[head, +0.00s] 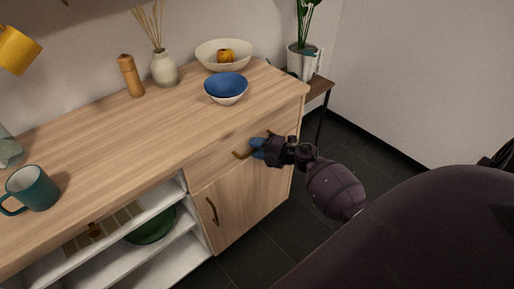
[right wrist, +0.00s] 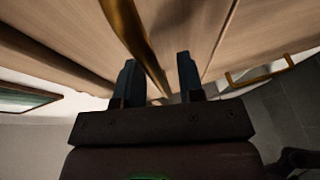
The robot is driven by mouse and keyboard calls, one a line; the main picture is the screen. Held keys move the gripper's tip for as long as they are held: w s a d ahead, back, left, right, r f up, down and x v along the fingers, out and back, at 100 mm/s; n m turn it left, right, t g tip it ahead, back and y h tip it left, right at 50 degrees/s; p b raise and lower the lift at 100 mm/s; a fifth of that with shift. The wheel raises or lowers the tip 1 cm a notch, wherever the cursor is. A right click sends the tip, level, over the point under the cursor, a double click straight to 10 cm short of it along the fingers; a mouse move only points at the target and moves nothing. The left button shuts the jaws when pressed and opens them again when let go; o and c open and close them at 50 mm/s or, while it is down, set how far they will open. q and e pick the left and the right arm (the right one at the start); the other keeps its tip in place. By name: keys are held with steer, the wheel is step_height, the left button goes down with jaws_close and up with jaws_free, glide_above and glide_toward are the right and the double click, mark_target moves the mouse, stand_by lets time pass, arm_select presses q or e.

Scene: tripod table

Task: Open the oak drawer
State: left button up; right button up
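The oak drawer (head: 211,171) is the upper wooden front at the right end of the sideboard. It looks closed, flush with the door below. Its brass bar handle (head: 242,154) is partly hidden by my right gripper (head: 257,148). In the right wrist view, the handle (right wrist: 133,35) runs down toward the gap between the two dark fingers of the gripper (right wrist: 158,80). The fingers are apart, one on each side of the handle's line. I cannot tell whether either touches it. My left gripper is not in view.
Below the drawer is a door with a brass handle (head: 211,211). Open white shelves (head: 120,255) lie to its left. On top stand a blue bowl (head: 226,86), a cream bowl (head: 209,52), a vase (head: 164,69), a wooden mill (head: 130,76) and a teal mug (head: 36,188).

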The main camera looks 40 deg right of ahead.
jaws_close()
steer(key=shift+s, duration=0.1)
steer(key=s+d+p, duration=0.2)
steer(key=s+p, duration=0.3)
steer(key=s, duration=2.3)
steer(key=shift+s+d+p, duration=0.15)
steer(key=shift+s+p, duration=0.2)
